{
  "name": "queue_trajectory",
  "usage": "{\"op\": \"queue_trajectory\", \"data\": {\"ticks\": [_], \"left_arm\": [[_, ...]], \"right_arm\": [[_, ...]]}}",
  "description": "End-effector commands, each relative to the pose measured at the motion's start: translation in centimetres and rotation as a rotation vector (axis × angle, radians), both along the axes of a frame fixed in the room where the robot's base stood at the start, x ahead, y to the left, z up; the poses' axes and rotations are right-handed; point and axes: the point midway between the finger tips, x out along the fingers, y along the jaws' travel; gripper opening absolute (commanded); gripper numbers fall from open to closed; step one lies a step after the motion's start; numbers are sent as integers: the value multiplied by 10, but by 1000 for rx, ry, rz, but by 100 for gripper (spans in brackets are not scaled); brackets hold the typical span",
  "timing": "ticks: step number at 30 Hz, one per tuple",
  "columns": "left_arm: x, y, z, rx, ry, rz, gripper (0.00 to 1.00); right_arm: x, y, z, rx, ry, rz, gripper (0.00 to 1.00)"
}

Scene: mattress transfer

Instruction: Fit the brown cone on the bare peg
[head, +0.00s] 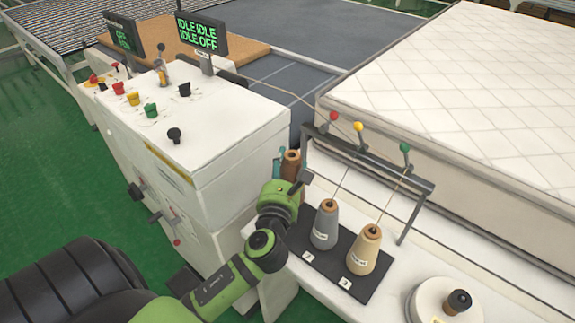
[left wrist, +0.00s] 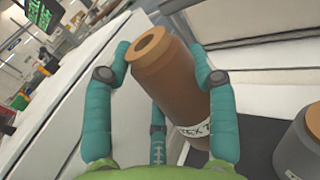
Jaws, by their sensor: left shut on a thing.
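My left gripper (head: 287,171) is shut on the brown cone (head: 291,160), near the left end of the black cone board (head: 327,268). In the left wrist view, the teal fingers of the left gripper (left wrist: 168,72) close around the brown cone (left wrist: 176,85), which appears tilted and has a white label low on its side. A grey cone (head: 326,225) and a tan cone (head: 364,250) stand on the board beside the numbers 2 and 3. The bare peg cannot be seen; my arm hides the board's left end. My right gripper is out of view.
A dark rail frame (head: 370,160) with red, yellow and green balls stands over the board, threads running down to the cones. A white control cabinet (head: 235,130) is left of the gripper. A quilted mattress (head: 465,90) lies behind. A dark-topped round white item (head: 432,302) sits front right.

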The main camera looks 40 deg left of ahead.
Motion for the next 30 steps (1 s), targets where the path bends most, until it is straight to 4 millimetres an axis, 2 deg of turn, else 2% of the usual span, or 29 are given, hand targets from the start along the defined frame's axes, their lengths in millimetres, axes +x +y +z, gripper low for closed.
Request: {"op": "queue_trajectory", "data": {"ticks": [30], "left_arm": [[0,0,-22,0,-3,0,0]], "right_arm": [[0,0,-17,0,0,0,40]]}}
